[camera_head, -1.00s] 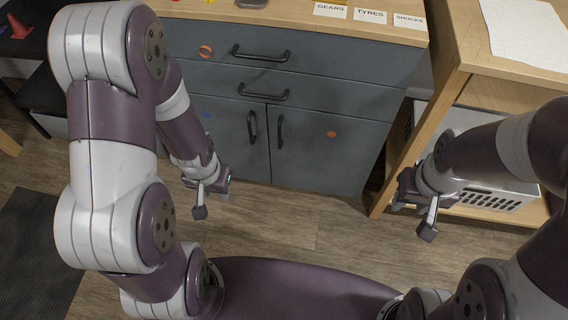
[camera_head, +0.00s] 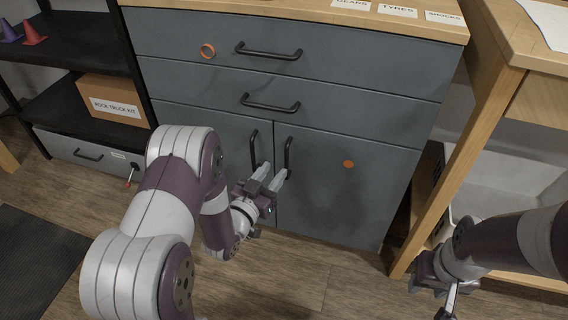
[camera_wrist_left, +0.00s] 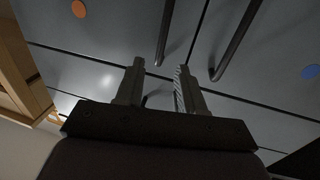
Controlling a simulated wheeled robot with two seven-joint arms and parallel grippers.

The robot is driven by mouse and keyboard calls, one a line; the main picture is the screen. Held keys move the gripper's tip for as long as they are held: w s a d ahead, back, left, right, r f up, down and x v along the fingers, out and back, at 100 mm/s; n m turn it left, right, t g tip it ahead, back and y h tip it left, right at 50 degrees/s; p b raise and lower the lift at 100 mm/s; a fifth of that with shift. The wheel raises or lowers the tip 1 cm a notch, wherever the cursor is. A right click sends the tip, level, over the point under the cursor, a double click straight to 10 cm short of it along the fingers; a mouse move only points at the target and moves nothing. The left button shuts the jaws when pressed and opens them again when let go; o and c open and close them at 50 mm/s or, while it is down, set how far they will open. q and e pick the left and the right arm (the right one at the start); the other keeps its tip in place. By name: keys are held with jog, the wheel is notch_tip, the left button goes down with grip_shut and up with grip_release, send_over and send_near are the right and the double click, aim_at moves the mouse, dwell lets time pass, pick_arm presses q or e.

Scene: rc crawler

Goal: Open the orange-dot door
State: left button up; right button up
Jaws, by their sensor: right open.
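The orange-dot door (camera_head: 335,190) is the right lower door of the grey cabinet. It looks shut, with an orange dot (camera_head: 348,164) and a black vertical handle (camera_head: 288,154) at its left edge. My left gripper (camera_head: 270,176) is open and points at the cabinet near the lower end of this handle. In the left wrist view, the handle (camera_wrist_left: 165,32) lies just past the gap between the open fingers (camera_wrist_left: 160,84); I cannot tell whether they touch it. My right gripper (camera_head: 446,300) is open, low at the right, away from the door.
The left door's handle (camera_head: 254,150) is close beside; its blue dot (camera_wrist_left: 310,72) shows in the left wrist view. Two drawers with bar handles (camera_head: 270,103) are above. A wooden table (camera_head: 470,150) stands at the right, a black shelf (camera_head: 75,60) at the left. Floor in front is clear.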

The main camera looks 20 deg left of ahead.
aim_at(286, 156)
pick_arm(q)
jog(key=b+x, duration=0.2)
jog(key=x, duration=0.3)
jog(key=shift+w+f, duration=0.2)
jog(key=shift+w+d+r, duration=0.2)
jog(key=shift+w, duration=0.35)
grip_shut()
